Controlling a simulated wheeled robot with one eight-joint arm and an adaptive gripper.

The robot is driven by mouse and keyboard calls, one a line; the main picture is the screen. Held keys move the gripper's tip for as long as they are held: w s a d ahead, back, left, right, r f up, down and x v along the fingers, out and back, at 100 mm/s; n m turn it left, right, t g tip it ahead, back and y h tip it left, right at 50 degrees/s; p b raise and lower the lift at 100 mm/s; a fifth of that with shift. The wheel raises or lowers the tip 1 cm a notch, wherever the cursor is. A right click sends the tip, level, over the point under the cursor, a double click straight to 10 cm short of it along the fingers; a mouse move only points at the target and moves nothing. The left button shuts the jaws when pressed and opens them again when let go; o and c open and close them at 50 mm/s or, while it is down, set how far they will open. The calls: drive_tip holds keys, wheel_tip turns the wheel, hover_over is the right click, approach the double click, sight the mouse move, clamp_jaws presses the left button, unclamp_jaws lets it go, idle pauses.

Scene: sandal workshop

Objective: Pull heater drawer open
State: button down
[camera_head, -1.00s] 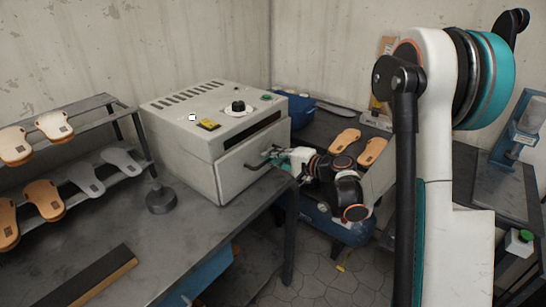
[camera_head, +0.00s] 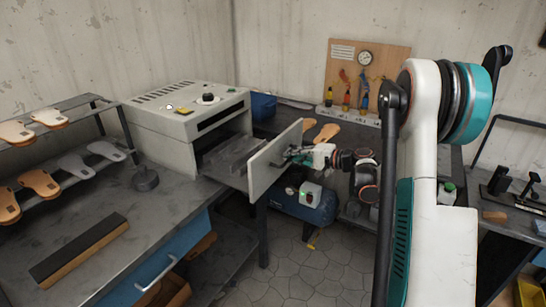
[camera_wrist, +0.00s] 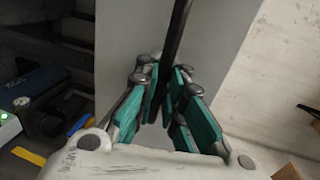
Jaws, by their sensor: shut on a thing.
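The heater (camera_head: 190,115) is a pale grey box with vents, a black knob and a yellow label on top, standing on the dark workbench. Its drawer (camera_head: 273,162) is pulled well out, and the grey inner tray (camera_head: 232,153) shows between the box and the front panel. My gripper (camera_head: 297,153) is at the outer face of the drawer front. In the wrist view, the teal fingers of my gripper (camera_wrist: 167,88) are closed around the dark bar handle (camera_wrist: 177,45), with the plain grey panel (camera_wrist: 120,40) behind. The handle is mostly hidden by my gripper in the head view.
A shoe rack (camera_head: 75,150) with several soles stands at left. A blue compressor (camera_head: 300,203) stands below the drawer. Tiled floor (camera_head: 310,270) is clear in front.

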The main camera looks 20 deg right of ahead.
drive_tip(key=shift+f+v, duration=0.2)
drive_tip(key=shift+v, duration=0.7)
drive_tip(key=shift+f+v, duration=0.15)
drive_tip(key=shift+v, duration=0.7)
drive_tip(key=shift+f+v, duration=0.2)
drive_tip(key=shift+v, duration=0.7)
drive_tip(key=shift+s, duration=0.1)
drive_tip(key=c, duration=1.7)
unclamp_jaws()
drive_tip(key=shift+d, duration=0.1)
drive_tip(key=v, duration=1.2)
